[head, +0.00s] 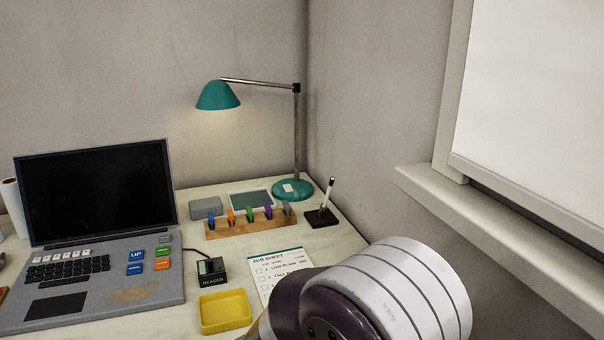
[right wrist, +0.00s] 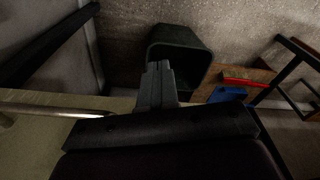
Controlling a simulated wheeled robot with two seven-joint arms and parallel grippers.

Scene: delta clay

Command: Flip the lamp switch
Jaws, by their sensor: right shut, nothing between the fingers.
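A teal desk lamp (head: 218,96) stands at the back right corner of the desk in the head view. Its shade glows underneath, and its arm and post lead down to a round teal base (head: 293,190). A small white switch (head: 290,188) shows on the base. My right arm enters the head view at the lower right, and its gripper is hidden there. In the right wrist view my right gripper (right wrist: 159,70) is shut and empty, with its fingers in front of a dark bin. My left gripper is not in view.
A pen stand (head: 322,216), a wooden rack (head: 250,223) with several coloured clips, a job sheet (head: 279,262), a yellow tray (head: 226,311) and a laptop (head: 98,200) occupy the desk. A window ledge (head: 500,215) is at right. The dark bin (right wrist: 190,42) shows in the wrist view.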

